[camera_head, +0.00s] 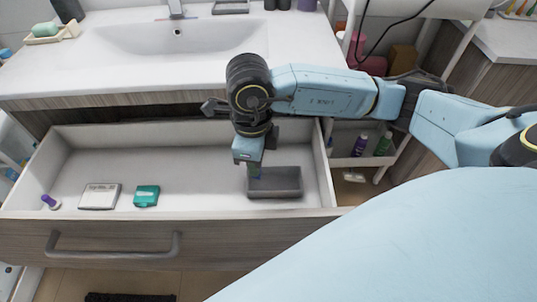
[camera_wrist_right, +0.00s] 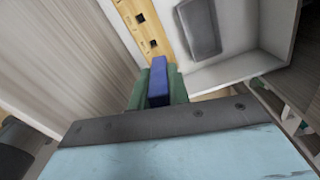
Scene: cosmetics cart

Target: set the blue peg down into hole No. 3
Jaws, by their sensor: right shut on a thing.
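The blue peg (camera_wrist_right: 158,80) is held between the green fingers of my right gripper (camera_wrist_right: 158,92) in the right wrist view. A light wooden strip (camera_wrist_right: 151,28) with dark square holes lies beyond the peg. Two holes show, the nearer one (camera_wrist_right: 153,43) just past the peg's far end. No hole numbers are readable, so I cannot tell which is No. 3. The peg and fingers hide the strip's near part. In the head view my right gripper (camera_head: 249,168) points down over the open drawer, beside a grey tray (camera_head: 285,182); the strip cannot be made out there.
The open drawer (camera_head: 100,143) also holds a white case (camera_head: 99,196), a teal box (camera_head: 146,196) and a small purple-topped item (camera_head: 48,200). Its floor left of the gripper is mostly clear. The sink counter (camera_head: 60,72) stands behind, and shelves with bottles to the right.

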